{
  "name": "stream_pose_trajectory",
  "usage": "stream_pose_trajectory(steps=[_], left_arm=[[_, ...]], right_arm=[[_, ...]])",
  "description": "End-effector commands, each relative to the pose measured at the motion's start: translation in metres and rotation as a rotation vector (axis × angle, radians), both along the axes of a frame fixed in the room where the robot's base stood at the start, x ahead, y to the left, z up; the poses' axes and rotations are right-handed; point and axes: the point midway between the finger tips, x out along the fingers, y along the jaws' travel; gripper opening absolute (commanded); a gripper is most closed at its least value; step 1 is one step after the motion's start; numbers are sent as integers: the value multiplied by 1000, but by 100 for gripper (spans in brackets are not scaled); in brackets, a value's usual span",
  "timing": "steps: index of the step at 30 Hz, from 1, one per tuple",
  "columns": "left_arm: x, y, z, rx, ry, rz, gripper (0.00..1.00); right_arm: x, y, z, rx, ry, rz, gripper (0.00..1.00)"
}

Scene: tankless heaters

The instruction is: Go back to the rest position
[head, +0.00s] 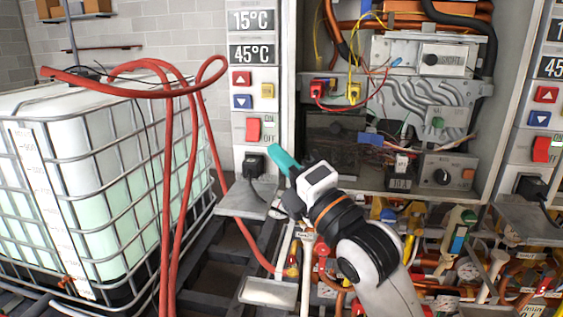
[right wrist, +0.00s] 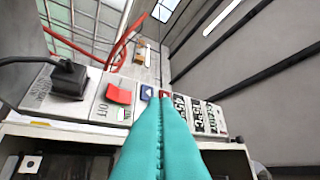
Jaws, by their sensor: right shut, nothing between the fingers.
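My right gripper (head: 283,158) shows in the head view in front of the open heater cabinet, just right of the left control panel (head: 253,100). Its teal fingers are shut together with nothing between them. They point up and to the left. In the right wrist view the shut fingers (right wrist: 165,110) reach up past the panel, which carries a red switch (right wrist: 119,94), a blue button and temperature displays. The fingers appear in front of the panel; I cannot tell whether they touch it. My left gripper is in neither view.
A caged white tank (head: 85,180) with red hoses (head: 168,150) stands at the left. The open cabinet (head: 400,120) holds wires, a multimeter-like box and knobs. Pipes and valves (head: 465,240) crowd the space below it. A second panel (head: 545,100) is at the right edge.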

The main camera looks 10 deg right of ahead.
Motion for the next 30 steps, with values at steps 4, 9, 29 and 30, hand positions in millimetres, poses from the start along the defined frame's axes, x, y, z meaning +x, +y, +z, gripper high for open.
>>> stream_pose_trajectory(steps=[4, 9, 29, 30], left_arm=[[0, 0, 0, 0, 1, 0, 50], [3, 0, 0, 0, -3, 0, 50], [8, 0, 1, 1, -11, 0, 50], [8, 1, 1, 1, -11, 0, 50]], right_arm=[[0, 0, 0, 0, 0, 0, 0], [2, -2, -11, 18, 40, 2, 0], [-143, -105, -390, 1039, 1454, -555, 0], [-159, -110, -402, 1093, 1495, -615, 0]])
